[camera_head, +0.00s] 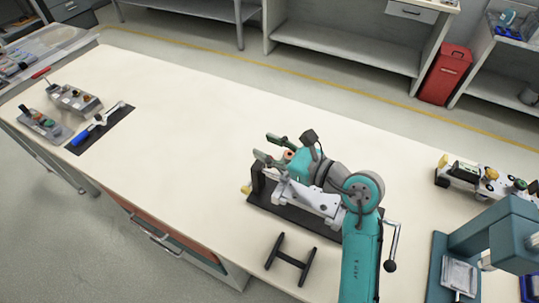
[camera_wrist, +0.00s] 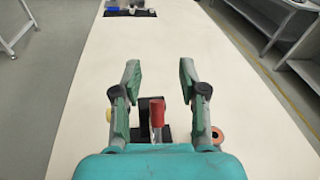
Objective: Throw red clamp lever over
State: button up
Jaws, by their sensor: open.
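A red lever handle (camera_wrist: 157,112) stands upright in the wrist view, on a black fixture (camera_wrist: 147,131). It shows between my gripper's two green fingers, below their tips in the picture, with a gap on both sides. My gripper (camera_wrist: 160,76) is open and empty. In the head view my gripper (camera_head: 270,149) is over the left end of the black-based clamp fixture (camera_head: 257,180), its fingers pointing left. There the red handle is mostly hidden by my gripper and arm.
A black H-shaped stand (camera_head: 290,260) lies near the front edge. Grey boxes with knobs (camera_head: 75,98) and a blue-handled tool on a dark mat (camera_head: 112,131) are at the far left. A teal press (camera_head: 480,245) stands at right. The bench middle is clear.

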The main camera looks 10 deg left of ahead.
notch_tip(320, 180, up, 6)
jog(key=shift+r, duration=0.1)
dwell(0.4)
